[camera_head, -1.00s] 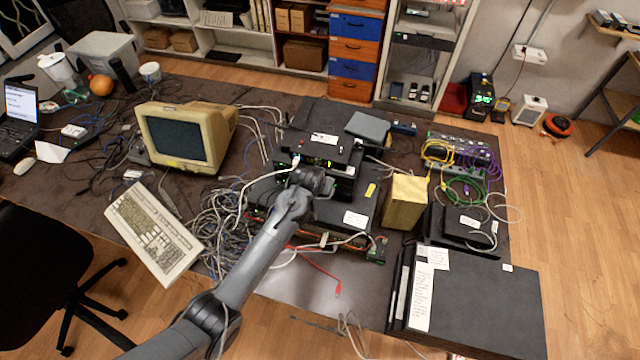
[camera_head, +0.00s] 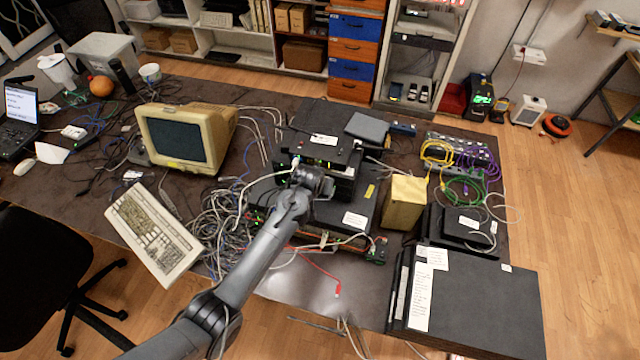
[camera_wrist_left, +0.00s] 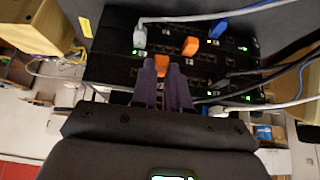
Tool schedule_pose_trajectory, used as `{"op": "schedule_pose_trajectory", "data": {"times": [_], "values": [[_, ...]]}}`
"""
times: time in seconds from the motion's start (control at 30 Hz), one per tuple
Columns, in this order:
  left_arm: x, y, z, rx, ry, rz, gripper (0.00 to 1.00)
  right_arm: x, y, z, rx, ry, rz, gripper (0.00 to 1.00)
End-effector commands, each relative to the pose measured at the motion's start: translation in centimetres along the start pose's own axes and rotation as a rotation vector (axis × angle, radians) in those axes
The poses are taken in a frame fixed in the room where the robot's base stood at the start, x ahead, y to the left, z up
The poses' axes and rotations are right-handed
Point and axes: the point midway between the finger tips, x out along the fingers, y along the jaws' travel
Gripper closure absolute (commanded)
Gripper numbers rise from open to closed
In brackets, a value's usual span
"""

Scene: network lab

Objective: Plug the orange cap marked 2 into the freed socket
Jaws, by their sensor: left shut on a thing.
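My left gripper (camera_wrist_left: 165,84) is shut on an orange cap (camera_wrist_left: 161,65), which shows between its fingertips in front of the rack switches. The cap's number is not readable, and I cannot tell whether it touches a socket. The stacked black switches (camera_wrist_left: 118,42) have several sockets with small green lights. In the head view my left gripper (camera_head: 318,182) is at the front of the switch stack (camera_head: 318,148), its fingertips mostly hidden. My right gripper is not in view.
A grey plug with a white cable (camera_wrist_left: 140,38) and a blue plug (camera_wrist_left: 218,30) sit near the caps. Grey and blue cables cross at the right. A yellow box (camera_head: 404,203) stands right of the stack; tangled cables (camera_head: 215,225) lie left.

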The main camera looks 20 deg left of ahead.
Motion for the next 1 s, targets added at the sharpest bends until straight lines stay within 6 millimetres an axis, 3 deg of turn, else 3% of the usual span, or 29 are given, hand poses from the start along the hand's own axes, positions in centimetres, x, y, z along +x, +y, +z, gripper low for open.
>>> {"op": "schedule_pose_trajectory", "data": {"times": [1.0], "values": [[0.49, 0.01, -0.75, 0.0, 0.0, 0.0, 1.0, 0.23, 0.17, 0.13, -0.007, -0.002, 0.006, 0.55]]}}
